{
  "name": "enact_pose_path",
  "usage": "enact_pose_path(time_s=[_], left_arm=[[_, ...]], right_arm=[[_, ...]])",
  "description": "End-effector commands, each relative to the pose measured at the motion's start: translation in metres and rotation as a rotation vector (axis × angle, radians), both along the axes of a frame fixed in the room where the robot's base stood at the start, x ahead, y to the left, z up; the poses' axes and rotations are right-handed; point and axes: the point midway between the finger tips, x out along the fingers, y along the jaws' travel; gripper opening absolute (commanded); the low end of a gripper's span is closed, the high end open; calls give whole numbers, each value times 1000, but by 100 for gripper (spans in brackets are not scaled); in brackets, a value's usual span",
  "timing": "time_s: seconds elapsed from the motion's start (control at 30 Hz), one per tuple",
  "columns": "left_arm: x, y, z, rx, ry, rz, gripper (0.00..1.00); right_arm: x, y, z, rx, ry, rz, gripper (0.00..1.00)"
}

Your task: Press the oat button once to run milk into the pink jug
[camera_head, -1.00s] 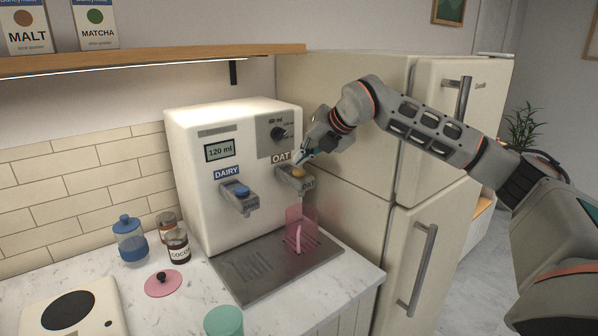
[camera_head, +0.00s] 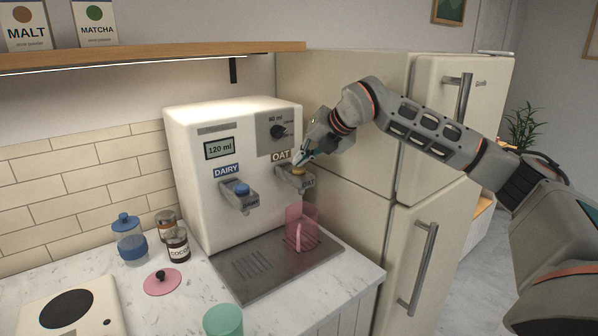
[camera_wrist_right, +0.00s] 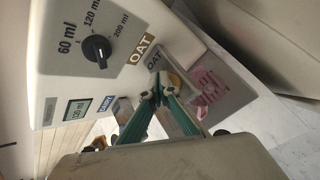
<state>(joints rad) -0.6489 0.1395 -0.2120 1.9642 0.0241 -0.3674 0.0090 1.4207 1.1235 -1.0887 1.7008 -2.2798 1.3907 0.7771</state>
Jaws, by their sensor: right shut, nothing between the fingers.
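The white milk dispenser (camera_head: 225,125) stands on the counter with a screen (camera_head: 219,148) reading 120 ml. My left gripper is out of view.
The blue dairy button (camera_head: 242,188) is on the left spout. A metal drip tray (camera_head: 250,270) lies under both spouts. A fridge (camera_head: 385,150) stands close on the right. Jars (camera_head: 178,246), a pink lid (camera_head: 162,282) and a green cup (camera_head: 223,320) are on the counter.

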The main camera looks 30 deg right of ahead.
Motion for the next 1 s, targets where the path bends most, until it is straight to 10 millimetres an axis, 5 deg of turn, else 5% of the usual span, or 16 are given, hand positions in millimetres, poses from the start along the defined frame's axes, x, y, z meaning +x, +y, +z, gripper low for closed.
enact_pose_path(time_s=[1.0], left_arm=[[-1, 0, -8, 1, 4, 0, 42]], right_arm=[[0, 0, -7, 0, -1, 0, 0]])
